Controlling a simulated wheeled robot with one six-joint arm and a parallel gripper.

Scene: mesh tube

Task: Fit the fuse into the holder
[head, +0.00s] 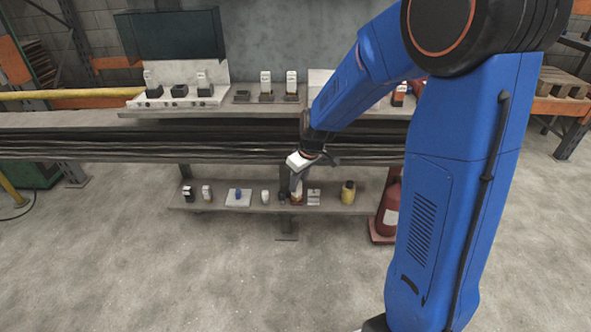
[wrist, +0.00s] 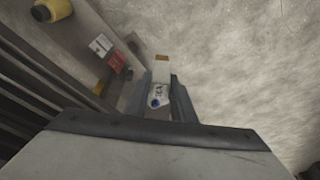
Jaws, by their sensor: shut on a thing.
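My gripper (head: 297,185) hangs down in front of the low shelf, under the workbench. In the wrist view my gripper (wrist: 160,98) is shut on a white fuse (wrist: 158,93) with a printed label, a blue dot and a tan end. In the head view I cannot clearly separate the fuse from the fingers. On the bench at the left, a white panel (head: 165,102) carries black holders. Its middle black holder (head: 180,91) has no white fuse standing in it; the ones beside it do. Another low dark holder (head: 241,96) stands to the right without a tall fuse.
The low shelf (head: 225,208) carries a black-and-white block (head: 187,194), a white plate (head: 238,202) with a blue item, and a yellow container (head: 348,191). A red extinguisher (head: 390,208) stands right of it. The floor in front is clear.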

